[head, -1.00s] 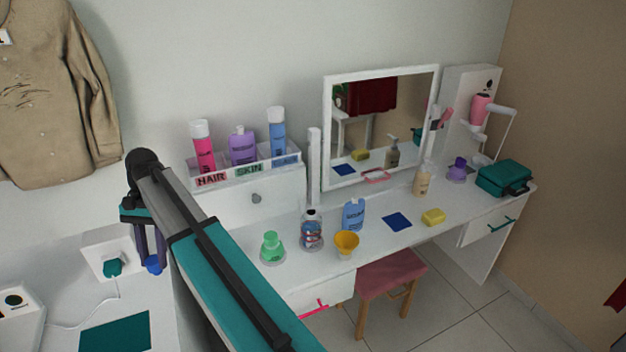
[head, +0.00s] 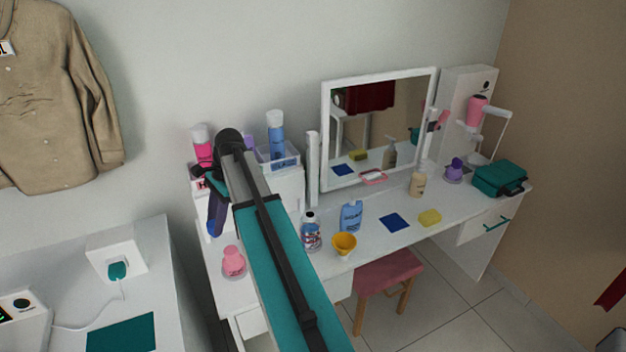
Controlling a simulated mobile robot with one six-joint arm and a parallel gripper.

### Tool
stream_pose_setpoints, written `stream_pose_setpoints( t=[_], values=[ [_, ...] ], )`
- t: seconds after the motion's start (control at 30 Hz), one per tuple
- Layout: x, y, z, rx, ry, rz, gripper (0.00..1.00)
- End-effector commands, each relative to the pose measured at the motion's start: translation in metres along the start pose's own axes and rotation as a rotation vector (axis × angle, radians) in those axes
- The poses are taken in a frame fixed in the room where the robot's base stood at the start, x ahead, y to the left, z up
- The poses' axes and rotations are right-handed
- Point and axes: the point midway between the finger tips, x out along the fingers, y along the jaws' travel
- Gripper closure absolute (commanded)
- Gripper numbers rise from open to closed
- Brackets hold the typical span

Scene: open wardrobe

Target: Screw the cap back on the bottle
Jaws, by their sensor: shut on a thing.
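My gripper (head: 215,215) points down above the left end of the white dressing table, seen partly side-on. It is shut on a small blue cap (head: 211,229), which shows at the fingertips.
A pink bottle (head: 233,263) stands below and right of the cap. A yellow cup (head: 344,245) is beside the clear bottle. A blue cloth (head: 394,223) and yellow sponge (head: 430,217) lie further right. The mirror (head: 380,130) stands behind. My arm hides part of the table.

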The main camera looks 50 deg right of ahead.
Motion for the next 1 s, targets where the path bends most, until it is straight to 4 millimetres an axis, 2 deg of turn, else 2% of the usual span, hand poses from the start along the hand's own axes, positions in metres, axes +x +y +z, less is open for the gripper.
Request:
stream_pose_setpoints(
  t=[0.03,0.37,0.7,0.9,1.0],
  values=[
    [-0.011,0.003,-0.014,0.062,0.0,-0.023,0.96],
    [-0.059,0.017,-0.104,0.472,-0.001,-0.172,0.96],
    [-0.112,0.052,-0.2,0.916,-0.001,-0.335,0.96],
    [-0.137,0.074,-0.244,1.128,-0.001,-0.411,0.96],
    [-0.143,0.081,-0.256,1.187,-0.001,-0.434,0.96]
  ],
)
